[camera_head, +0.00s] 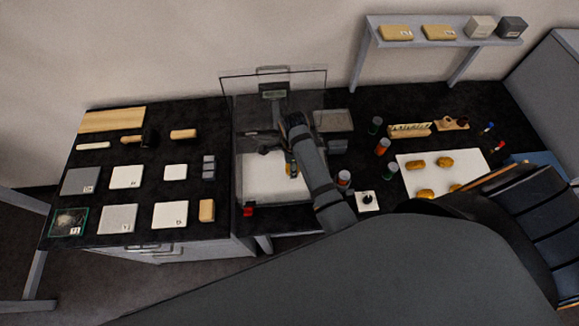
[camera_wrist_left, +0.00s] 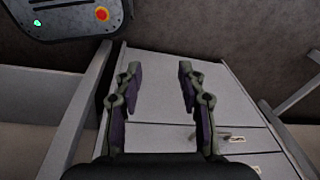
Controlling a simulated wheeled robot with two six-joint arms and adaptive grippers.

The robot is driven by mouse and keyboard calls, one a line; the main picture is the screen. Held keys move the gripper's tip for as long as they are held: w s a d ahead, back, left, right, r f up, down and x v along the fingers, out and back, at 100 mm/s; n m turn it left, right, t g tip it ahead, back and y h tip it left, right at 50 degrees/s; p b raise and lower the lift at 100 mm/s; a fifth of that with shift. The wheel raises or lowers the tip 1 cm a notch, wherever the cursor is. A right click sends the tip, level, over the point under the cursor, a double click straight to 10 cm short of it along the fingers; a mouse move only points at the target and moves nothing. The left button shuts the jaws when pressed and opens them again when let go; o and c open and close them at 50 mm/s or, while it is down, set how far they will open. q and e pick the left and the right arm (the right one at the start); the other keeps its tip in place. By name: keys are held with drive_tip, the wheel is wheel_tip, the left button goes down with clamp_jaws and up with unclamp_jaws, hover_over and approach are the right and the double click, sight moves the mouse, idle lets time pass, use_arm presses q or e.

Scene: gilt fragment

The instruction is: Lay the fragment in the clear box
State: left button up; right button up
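A green-edged, see-through box (camera_head: 68,222) with a small label lies at the front left corner of the black table. Several golden fragments, one of them here (camera_head: 444,162), lie on a white sheet at the right. Another small golden piece (camera_head: 291,170) shows beside my right arm, inside the clear-walled enclosure. My right arm reaches into that enclosure; its fingers are mostly hidden, and I cannot tell whether they hold this piece. My left gripper (camera_wrist_left: 160,85) is open and empty in the left wrist view, facing a grey drawer cabinet; I cannot make it out in the head view.
The clear-walled enclosure (camera_head: 235,115) stands mid-table over a white surface. Several flat grey and white pads, one here (camera_head: 126,177), lie at the left. Small bottles (camera_head: 382,147) stand right of the enclosure. Grey drawers (camera_wrist_left: 165,140) have handles.

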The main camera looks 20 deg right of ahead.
drive_tip(key=shift+w+a+f, duration=0.1)
drive_tip(key=shift+w+f, duration=0.1)
drive_tip(key=shift+f, duration=0.1)
drive_tip(key=shift+w+a+f, duration=0.15)
drive_tip(key=shift+f, duration=0.1)
wheel_tip(320, 180, down, 3)
drive_tip(key=shift+w+f+p, duration=0.1)
drive_tip(key=shift+p, duration=0.3)
use_arm(q)
drive_tip(key=shift+s+r, duration=0.3)
drive_tip(key=shift+s, duration=0.6)
use_arm(e)
drive_tip(key=shift+f, duration=0.2)
drive_tip(key=o, duration=1)
use_arm(q)
drive_tip(key=shift+w, duration=0.1)
use_arm(e)
drive_tip(key=shift+r, duration=0.1)
